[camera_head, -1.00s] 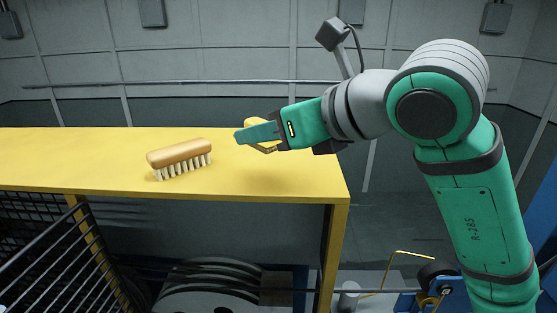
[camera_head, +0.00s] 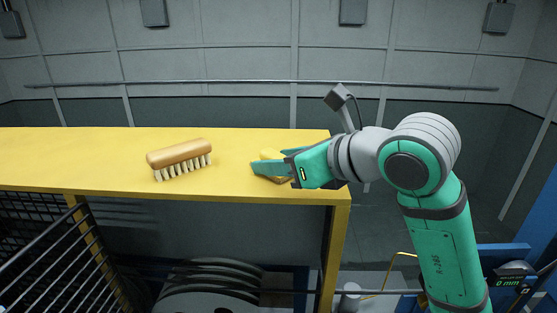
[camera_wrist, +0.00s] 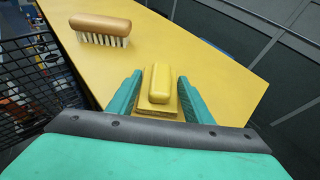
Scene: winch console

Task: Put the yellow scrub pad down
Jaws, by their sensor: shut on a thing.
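The yellow scrub pad (camera_head: 270,154) is between the fingers of my gripper (camera_head: 268,161), near the right end of the yellow bench top (camera_head: 90,150). In the wrist view the pad (camera_wrist: 160,83) shows a rounded yellow block on a flat tan base, with a green finger on each side. My gripper is shut on it. The pad is at or very close to the bench surface; I cannot tell whether its underside touches. In the head view the near finger hides part of it.
A wooden brush (camera_head: 180,158) lies bristles down on the bench, left of my gripper. The bench's right edge is close behind my gripper. A black wire rack (camera_head: 45,250) stands below at left. The bench top between brush and pad is clear.

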